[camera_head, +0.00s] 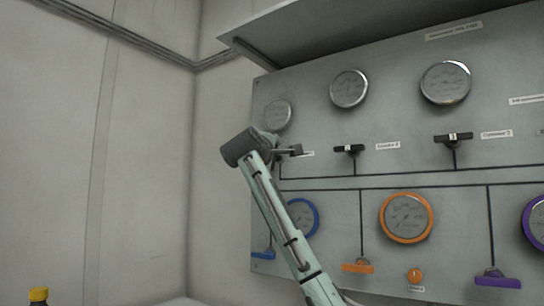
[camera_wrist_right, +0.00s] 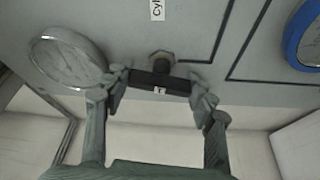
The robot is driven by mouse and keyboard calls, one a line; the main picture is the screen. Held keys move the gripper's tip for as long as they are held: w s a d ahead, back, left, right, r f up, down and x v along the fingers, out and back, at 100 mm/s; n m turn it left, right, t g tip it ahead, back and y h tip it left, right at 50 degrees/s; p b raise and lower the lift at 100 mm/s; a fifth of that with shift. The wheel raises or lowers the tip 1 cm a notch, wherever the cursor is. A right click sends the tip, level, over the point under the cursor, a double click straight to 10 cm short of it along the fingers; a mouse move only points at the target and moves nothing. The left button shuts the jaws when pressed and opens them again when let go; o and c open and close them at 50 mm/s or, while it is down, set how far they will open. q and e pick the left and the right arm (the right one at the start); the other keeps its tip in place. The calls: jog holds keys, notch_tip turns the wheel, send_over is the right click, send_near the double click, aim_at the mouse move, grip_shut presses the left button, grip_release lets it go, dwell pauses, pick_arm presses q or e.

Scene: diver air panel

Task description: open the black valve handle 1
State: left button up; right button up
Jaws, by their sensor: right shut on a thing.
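The black valve handle 1 (camera_wrist_right: 160,83) is a short dark bar with a small white label reading 1, mounted on a metal hex fitting on the grey panel. In the right wrist view the bar lies nearly level, with the fingers of my right gripper (camera_wrist_right: 161,91) at its two ends, closed on it. In the head view my right gripper (camera_head: 288,152) is at the panel's left part, below the leftmost silver gauge (camera_head: 278,115). There the gripper and wrist hide most of handle 1. My left gripper is not in view.
Black handle 2 (camera_head: 349,149) and black handle 3 (camera_head: 453,138) sit to the right on the panel (camera_head: 330,122). Blue (camera_head: 263,255), orange (camera_head: 357,267) and purple (camera_head: 497,282) handles are lower down. A shelf (camera_head: 340,25) overhangs the panel. A wall (camera_head: 150,150) stands left.

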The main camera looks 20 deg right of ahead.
jog(key=shift+n, duration=0.4)
jog(key=o, duration=1.2)
jog(key=v, duration=1.2)
jog(key=shift+r, duration=0.1)
